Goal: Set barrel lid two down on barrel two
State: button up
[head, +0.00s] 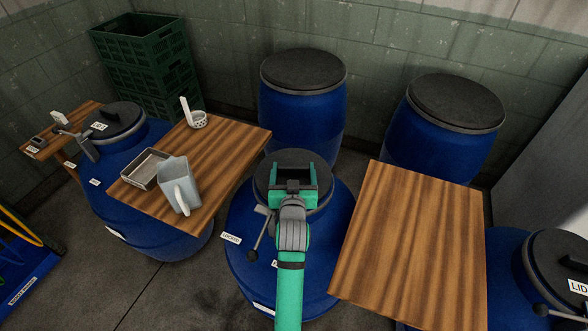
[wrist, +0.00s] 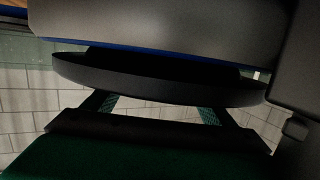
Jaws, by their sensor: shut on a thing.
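My gripper (head: 293,170), green with a grey wrist, is shut over the middle blue barrel (head: 237,262) in the head view. It holds a dark round lid (head: 260,178), taken as barrel lid two, by a part hidden under the fingers. The lid sits over the barrel's top; its far and side rims show around the gripper. In the wrist view the lid's dark disc (wrist: 160,80) spans the picture, beside a grey shape with a blue edge. I cannot tell whether the lid touches the barrel's rim. A lock lever (head: 258,238) and a tag reading like "LOCK 2" are at the barrel's left.
Wooden boards flank the barrel: the left board (head: 225,150) carries a jug (head: 174,180), metal tray (head: 141,169) and strainer cup (head: 198,120); the right board (head: 410,235) is bare. Lidded blue barrels stand behind and at both sides. Green crates (head: 145,60) stack in the back-left.

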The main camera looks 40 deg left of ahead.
jog(key=shift+f, duration=0.3)
jog(key=o, duration=1.3)
jog(key=shift+r, duration=0.25)
jog(key=v, duration=1.2)
jog(key=shift+r, duration=0.35)
